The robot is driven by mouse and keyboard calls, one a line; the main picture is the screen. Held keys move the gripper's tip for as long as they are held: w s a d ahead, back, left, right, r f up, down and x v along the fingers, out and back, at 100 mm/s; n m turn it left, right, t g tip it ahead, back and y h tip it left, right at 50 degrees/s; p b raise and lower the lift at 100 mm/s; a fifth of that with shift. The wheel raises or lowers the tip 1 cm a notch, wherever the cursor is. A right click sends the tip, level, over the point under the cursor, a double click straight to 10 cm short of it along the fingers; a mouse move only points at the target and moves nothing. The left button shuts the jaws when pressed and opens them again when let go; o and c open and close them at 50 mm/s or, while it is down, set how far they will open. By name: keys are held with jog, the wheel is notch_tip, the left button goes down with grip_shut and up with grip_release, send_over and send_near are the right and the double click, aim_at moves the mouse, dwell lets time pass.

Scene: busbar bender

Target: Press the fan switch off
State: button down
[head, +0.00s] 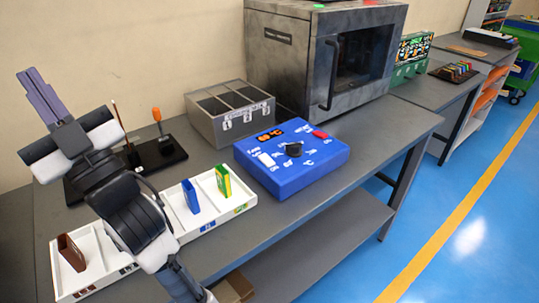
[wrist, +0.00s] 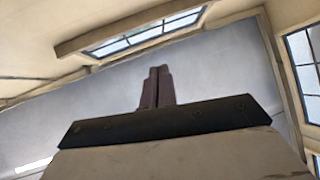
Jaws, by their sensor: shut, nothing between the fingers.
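A blue control box (head: 290,180) lies on the grey bench in the head view. On its top are a white switch (head: 266,160) beside lettering that seems to read "Fan", a black knob (head: 294,149), a red switch (head: 320,134) and small orange displays (head: 270,135). I cannot tell which way the white switch is set. My gripper (head: 32,78) is raised at the left, well away from the box, with its purple fingers pointing up. In the wrist view the fingers (wrist: 157,72) are together and empty, facing the ceiling and windows.
A white tray (head: 240,206) with coloured blocks lies left of the box, partly behind my arm. A grey bin (head: 230,112) and a large oven (head: 290,60) stand behind it. A black stand (head: 165,152) holds an orange-handled tool. Space above the box is clear.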

jog(key=w+d+f+m+t+h, duration=0.1)
jog(key=w+d+f+m+h, duration=0.2)
jog(key=w+d+f+h, duration=0.45)
jog(key=w+d+f+m+t+h, duration=0.1)
jog(key=w+d+f+m+h, duration=0.3)
jog(key=w+d, duration=0.55)
jog(key=d+f+g+h+b, duration=0.1)
jog(key=d+f+g+h, duration=0.2)
jog(key=d+f, duration=1.1)
jog(key=d+g, duration=0.1)
jog(key=d, duration=0.3)
jog(key=shift+d+f+b, duration=0.15)
jog(key=shift+b, duration=0.2)
jog(key=p, duration=0.3)
send_over(270, 163)
jog(key=s, duration=0.1)
jog(key=shift+d+f, duration=0.3)
jog(key=f, duration=0.2)
jog(key=w+f, duration=0.1)
jog(key=shift+a+f, duration=0.1)
jog(key=shift+a, duration=0.25)
jog(key=shift+f+p, duration=0.3)
jog(key=shift+f, duration=0.3)
